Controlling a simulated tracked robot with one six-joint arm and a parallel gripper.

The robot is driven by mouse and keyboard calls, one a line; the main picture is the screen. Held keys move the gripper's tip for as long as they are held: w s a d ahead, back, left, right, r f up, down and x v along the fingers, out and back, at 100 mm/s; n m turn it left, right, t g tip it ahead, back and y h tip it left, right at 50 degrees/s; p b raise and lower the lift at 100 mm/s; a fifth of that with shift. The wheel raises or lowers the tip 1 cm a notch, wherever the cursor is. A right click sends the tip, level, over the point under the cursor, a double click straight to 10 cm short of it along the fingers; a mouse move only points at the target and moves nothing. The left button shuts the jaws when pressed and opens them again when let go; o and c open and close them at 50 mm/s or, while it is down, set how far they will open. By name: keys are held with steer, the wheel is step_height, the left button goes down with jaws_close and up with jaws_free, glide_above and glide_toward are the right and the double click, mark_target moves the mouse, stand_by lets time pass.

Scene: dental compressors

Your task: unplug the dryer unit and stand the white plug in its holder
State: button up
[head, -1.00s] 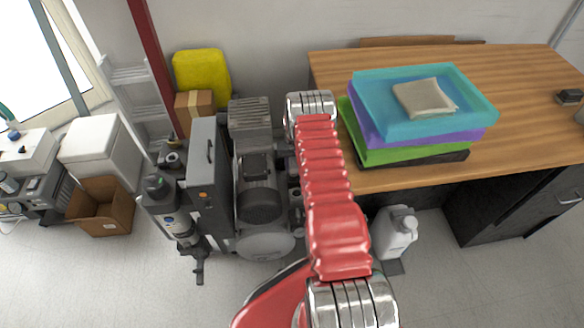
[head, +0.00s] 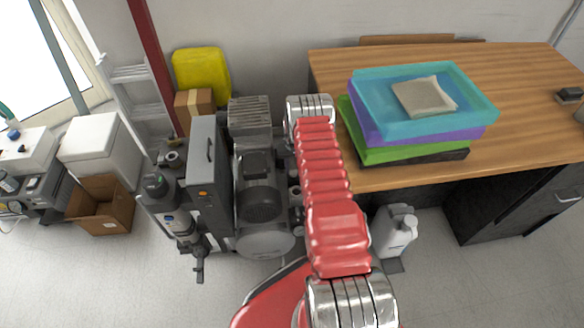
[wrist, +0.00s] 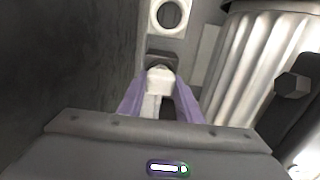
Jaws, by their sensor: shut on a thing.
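In the wrist view my gripper (wrist: 160,105) has its two purple fingers on either side of a white plug (wrist: 160,80). The gripper is shut on the plug. The plug's far end meets a dark grey block (wrist: 162,58); I cannot tell whether it is seated in it. A white plate with a round ring opening (wrist: 169,14) is just beyond, at the top. In the head view my red arm hides the gripper and the plug. The compressor unit (head: 262,200) and a tall grey box (head: 204,165) stand left of the arm.
A ribbed pale cylinder (wrist: 262,62) stands close on the right in the wrist view, with a dark wall (wrist: 70,65) on the left. The wooden desk (head: 530,110) bears stacked trays (head: 425,118). A white jug (head: 397,232) stands on the floor beside it.

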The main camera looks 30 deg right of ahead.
steer(key=o, duration=1.1)
step_height(320, 180, up, 14)
steer(key=shift+f, duration=0.2)
stand_by(0.7)
